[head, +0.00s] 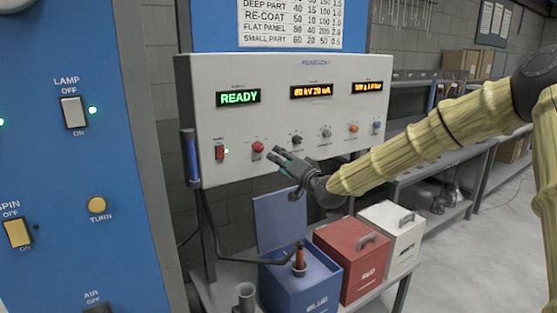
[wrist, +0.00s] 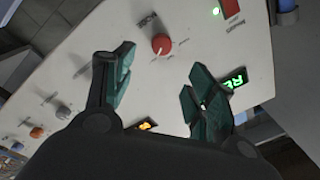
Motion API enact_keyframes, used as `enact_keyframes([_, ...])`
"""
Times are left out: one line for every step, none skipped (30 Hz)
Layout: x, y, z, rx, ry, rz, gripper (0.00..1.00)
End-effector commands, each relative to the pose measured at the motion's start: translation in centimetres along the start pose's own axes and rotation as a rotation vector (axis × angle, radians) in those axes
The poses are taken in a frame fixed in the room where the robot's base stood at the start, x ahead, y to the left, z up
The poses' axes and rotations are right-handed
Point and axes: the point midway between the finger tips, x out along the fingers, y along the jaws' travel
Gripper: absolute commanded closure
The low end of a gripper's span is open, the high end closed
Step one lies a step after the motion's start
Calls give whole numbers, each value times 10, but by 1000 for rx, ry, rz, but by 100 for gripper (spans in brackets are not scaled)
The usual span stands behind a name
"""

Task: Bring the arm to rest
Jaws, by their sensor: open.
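My gripper (head: 281,158) is at the end of my arm, which reaches in from the right in a yellowish ribbed cover. It is just in front of the lower part of a white control panel (head: 210,105), to the right of a red knob (head: 258,147). In the wrist view my gripper (wrist: 160,80) shows two green-padded fingers spread apart with nothing between them. The red knob (wrist: 161,44) shows beyond the gap between the fingers. Whether a fingertip touches the panel I cannot tell. The panel's display (head: 238,98) reads READY.
Below the gripper stand an open blue box (head: 285,285), a red box (head: 340,265) and a white box (head: 403,235), all on a low shelf. A blue cabinet (head: 70,180) with switches is at the left. Grey floor (head: 480,260) is clear at the right.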

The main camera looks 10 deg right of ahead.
Motion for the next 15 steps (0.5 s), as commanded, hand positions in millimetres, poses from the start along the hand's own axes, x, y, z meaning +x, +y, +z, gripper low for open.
enact_keyframes([0,0,0,0,0,0,44])
enact_keyframes([0,0,0,0,0,0,44])
enact_keyframes([0,0,0,0,0,0,44])
enact_keyframes([0,0,0,0,0,0,44])
enact_keyframes([0,0,0,0,0,0,44])
enact_keyframes([0,0,0,0,0,0,44])
enact_keyframes([0,0,0,0,0,0,44])
enact_keyframes([0,0,1,0,-1,0,44])
enact_keyframes([0,1,3,0,-4,3,44])
enact_keyframes([-1,3,6,-1,-7,6,44])
enact_keyframes([-2,6,10,-2,-13,12,44])
enact_keyframes([-3,12,19,-3,-24,23,44])
enact_keyframes([-4,17,27,-5,-35,34,44])
enact_keyframes([-6,24,36,-7,-47,47,44])
enact_keyframes([-10,34,52,-12,-68,68,44])
